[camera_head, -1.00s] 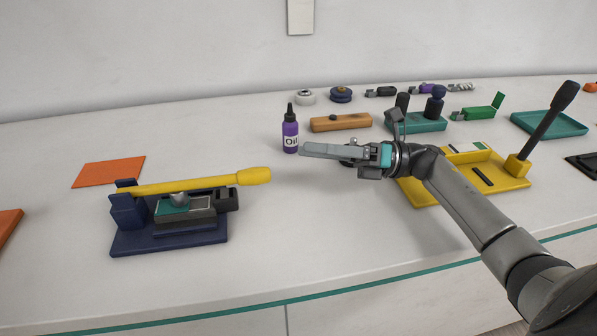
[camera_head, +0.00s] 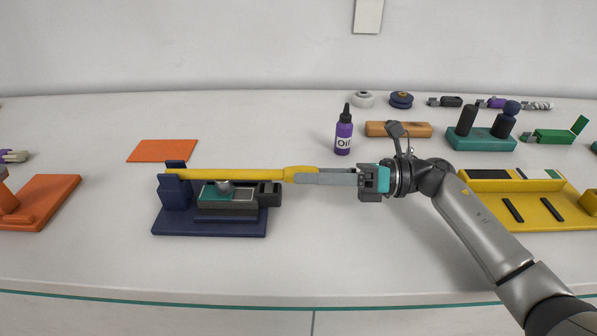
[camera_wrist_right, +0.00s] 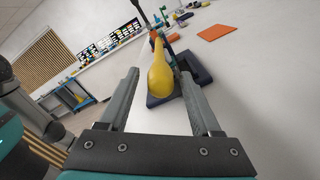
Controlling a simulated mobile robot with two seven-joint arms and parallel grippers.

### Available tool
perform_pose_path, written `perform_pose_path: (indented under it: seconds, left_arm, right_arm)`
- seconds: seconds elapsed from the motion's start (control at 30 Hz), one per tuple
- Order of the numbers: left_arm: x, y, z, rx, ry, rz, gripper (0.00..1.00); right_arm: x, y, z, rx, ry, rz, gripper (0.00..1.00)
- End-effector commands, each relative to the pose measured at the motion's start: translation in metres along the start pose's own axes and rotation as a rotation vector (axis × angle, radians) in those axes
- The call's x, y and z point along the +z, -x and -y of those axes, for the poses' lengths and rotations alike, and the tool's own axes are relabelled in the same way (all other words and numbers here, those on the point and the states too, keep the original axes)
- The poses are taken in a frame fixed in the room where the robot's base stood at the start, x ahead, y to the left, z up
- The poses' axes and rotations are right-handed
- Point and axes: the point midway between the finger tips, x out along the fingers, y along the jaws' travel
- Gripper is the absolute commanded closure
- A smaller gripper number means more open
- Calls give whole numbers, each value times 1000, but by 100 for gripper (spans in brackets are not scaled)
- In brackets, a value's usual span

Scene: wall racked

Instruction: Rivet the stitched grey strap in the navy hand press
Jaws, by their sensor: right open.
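The navy hand press (camera_head: 210,225) stands left of centre in the head view, with its long yellow lever (camera_head: 235,174) lying nearly level to the right. A teal and grey piece (camera_head: 242,194) sits on the dark block under the lever; I cannot tell whether it is the stitched grey strap. My right gripper (camera_head: 298,177) is at the lever's knob end. In the right wrist view the yellow knob (camera_wrist_right: 160,78) shows between the open fingers, one on each side; contact cannot be made out. My left gripper is out of view.
A purple oil bottle (camera_head: 343,137) stands behind my right gripper. An orange mat (camera_head: 162,151) lies behind the press, and an orange fixture (camera_head: 45,203) is at left. A yellow tray (camera_head: 535,215) lies right. The table in front of the press is clear.

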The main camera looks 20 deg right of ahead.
Motion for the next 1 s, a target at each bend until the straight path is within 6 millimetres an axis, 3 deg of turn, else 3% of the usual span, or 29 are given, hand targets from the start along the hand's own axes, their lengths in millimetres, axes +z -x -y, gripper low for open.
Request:
perform_pose_path:
  seconds: [0.2,0.53,1.0]
  left_arm:
    - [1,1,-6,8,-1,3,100]
    - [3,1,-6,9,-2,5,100]
    - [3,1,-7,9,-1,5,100]
  right_arm:
    - [0,-21,0,-1,1,0,35]
    - [0,-23,0,-1,-1,0,36]
    - [0,-23,0,-1,-1,0,89]
